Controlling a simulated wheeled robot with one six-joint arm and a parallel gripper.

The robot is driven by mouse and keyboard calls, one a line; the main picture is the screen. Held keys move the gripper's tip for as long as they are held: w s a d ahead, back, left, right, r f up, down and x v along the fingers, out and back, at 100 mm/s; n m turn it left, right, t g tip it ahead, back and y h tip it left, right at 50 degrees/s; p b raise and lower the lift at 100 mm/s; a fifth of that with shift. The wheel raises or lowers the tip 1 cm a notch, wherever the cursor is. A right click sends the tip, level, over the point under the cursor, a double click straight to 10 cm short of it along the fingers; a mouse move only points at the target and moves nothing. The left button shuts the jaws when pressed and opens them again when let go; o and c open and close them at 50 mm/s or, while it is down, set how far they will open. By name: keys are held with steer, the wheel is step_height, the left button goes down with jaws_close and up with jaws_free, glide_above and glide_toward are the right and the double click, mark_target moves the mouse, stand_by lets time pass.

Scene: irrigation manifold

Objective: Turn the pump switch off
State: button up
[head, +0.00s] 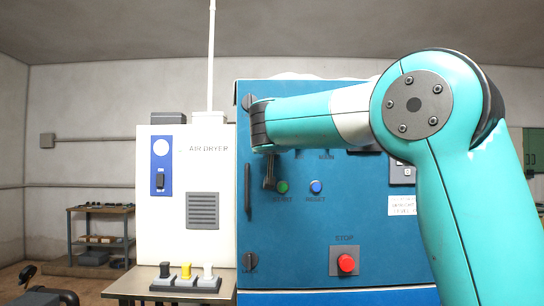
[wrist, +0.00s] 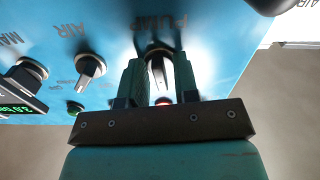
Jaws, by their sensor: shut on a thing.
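The pump switch (wrist: 158,70) is a dark rotary knob with a light pointer line on the blue panel, beside the word PUMP, which appears upside down in the wrist view. My gripper (wrist: 157,62) is shut on it, with one green finger on each side of the knob. The pointer lies roughly along the fingers. In the head view my gripper (head: 269,182) is in front of the upper left of the blue cabinet (head: 290,235). There my arm hides the pump switch.
In the wrist view the AIR knob (wrist: 90,67) and another knob (wrist: 28,74) sit left of my gripper. The cabinet also carries green (head: 282,187) and blue (head: 316,186) buttons and a red STOP button (head: 346,263). An air dryer (head: 172,220) stands at left.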

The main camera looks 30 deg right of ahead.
steer(key=shift+f+m+b, duration=0.1)
steer(key=shift+m+b, duration=0.4)
steer(key=shift+m, duration=0.1)
steer(key=o, duration=0.6)
steer(key=b+v, duration=0.5)
steer(key=v, duration=1.2)
steer(key=shift+s+a+b, duration=0.15)
steer(key=shift+s+b, duration=0.05)
steer(key=shift+b, duration=0.15)
